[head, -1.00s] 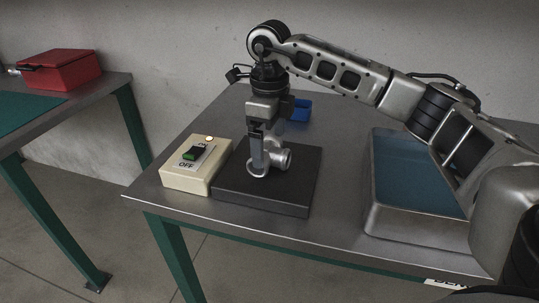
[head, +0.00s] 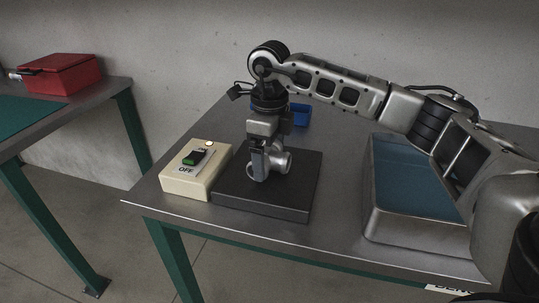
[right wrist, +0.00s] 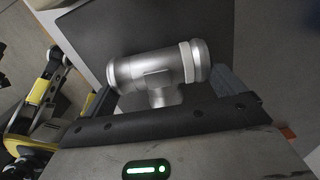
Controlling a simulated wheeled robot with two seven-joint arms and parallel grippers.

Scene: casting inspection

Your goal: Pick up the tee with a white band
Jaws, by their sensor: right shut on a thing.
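The silver tee (head: 283,160) is over the dark plate on the table. I cannot tell whether the tee still touches the plate. My left gripper is not in view.
The dark plate (head: 290,203) lies beside a cream switch box (head: 185,185). A metal tray with a blue inside (head: 385,215) stands at the right, a blue bin (head: 301,114) behind. A red box (head: 62,75) is on another table at the left.

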